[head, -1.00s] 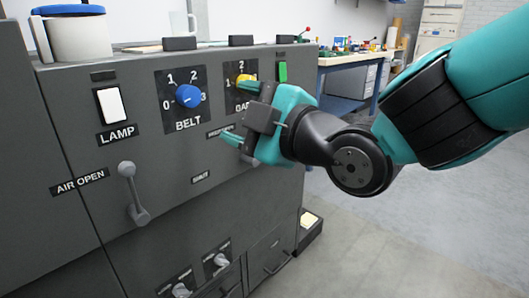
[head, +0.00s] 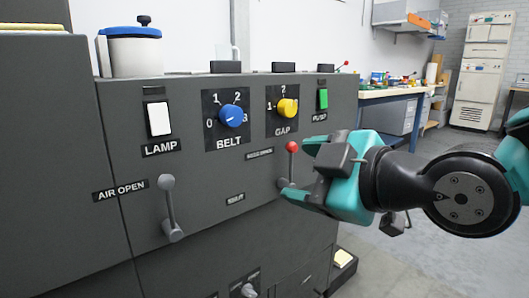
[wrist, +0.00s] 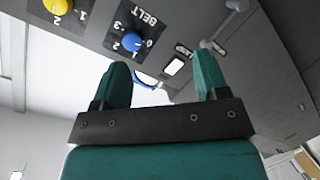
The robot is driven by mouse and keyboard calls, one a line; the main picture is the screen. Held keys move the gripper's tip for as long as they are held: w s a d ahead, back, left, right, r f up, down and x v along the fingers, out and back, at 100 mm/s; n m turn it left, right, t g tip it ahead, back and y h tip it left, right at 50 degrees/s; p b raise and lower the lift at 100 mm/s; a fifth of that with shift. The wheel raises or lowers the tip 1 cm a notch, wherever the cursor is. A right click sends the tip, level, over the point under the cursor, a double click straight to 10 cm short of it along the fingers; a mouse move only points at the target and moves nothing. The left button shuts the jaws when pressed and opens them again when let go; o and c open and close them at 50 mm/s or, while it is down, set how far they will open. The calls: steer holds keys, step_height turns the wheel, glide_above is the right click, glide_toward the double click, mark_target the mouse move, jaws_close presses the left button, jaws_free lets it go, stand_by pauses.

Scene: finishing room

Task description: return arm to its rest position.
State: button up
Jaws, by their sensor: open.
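My gripper (head: 297,167) is at the right of the head view, in front of the grey machine panel (head: 200,178). Its two teal fingers are apart, with nothing seen between them. A red-knobbed lever (head: 292,147) shows just beside the fingertips; I cannot tell whether they touch it. My arm reaches in from the right edge. In the wrist view the open fingers (wrist: 163,65) spread below the panel controls, which appear upside down.
The panel carries a white lamp switch (head: 158,118), a blue belt knob (head: 231,115), a yellow gap knob (head: 287,108), a green pump switch (head: 323,98) and an air lever (head: 170,208). A workbench (head: 392,93) stands behind. Open floor lies at the right.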

steer(key=s+d+f+m+g+h+p, duration=0.1)
steer(key=s+d+f+m+g+h, duration=0.15)
steer(key=s+f+m+g, duration=0.35)
steer(key=s+d+f+m+g+h, duration=0.2)
steer(key=s+d+f+m+g, duration=0.15)
steer(key=s+g, duration=0.4)
step_height(320, 180, up, 36)
steer(key=t+p, duration=0.1)
steer(key=p, duration=3.5)
steer(key=shift+a+f+p, duration=0.2)
steer(key=shift+p, duration=0.15)
steer(key=shift+c, duration=0.4)
